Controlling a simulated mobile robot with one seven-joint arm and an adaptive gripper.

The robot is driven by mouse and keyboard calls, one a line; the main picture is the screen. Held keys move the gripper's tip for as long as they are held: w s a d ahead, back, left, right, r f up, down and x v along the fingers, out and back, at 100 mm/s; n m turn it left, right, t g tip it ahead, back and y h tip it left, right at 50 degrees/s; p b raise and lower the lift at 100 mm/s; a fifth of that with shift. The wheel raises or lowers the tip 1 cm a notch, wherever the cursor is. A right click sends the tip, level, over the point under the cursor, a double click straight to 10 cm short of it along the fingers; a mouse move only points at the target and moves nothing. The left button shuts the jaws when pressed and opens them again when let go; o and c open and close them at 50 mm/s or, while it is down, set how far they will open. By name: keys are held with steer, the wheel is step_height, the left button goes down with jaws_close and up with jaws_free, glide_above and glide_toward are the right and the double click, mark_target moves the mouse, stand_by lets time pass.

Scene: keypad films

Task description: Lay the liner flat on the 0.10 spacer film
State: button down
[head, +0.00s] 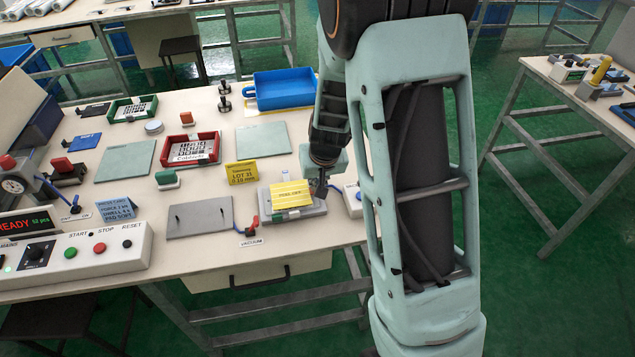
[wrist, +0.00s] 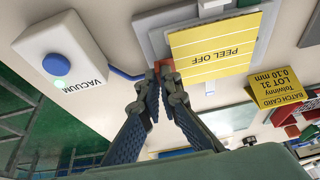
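The yellow striped sheet marked PEEL OFF (head: 291,193), which looks like the liner, lies over a grey plate (head: 315,209) at the bench's front right. The sheet also shows in the wrist view (wrist: 215,50). I cannot tell whether it is fully flat, and any film beneath is hidden. My gripper (head: 321,190) is low at the plate's right side. In the wrist view its fingertips (wrist: 160,83) are close together beside a small orange-red piece (wrist: 164,67) at the sheet's corner. Whether they grip that piece is unclear. A yellow batch card (head: 241,174) reads LOT 31, 0.10 mm.
A white VACUUM box (wrist: 58,55) with a blue button stands close beside my gripper, a blue tube running to the plate. Another grey plate (head: 200,218) with pins, a red-framed tray (head: 190,150) and a blue tray (head: 284,90) stand on the bench.

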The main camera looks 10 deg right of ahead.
steer(key=shift+f+b, duration=0.5)
stand_by(0.3)
steer(key=c, duration=2.1)
jaws_free()
steer(key=shift+r, duration=0.1)
steer(key=v, duration=1.2)
steer(key=shift+s, duration=0.1)
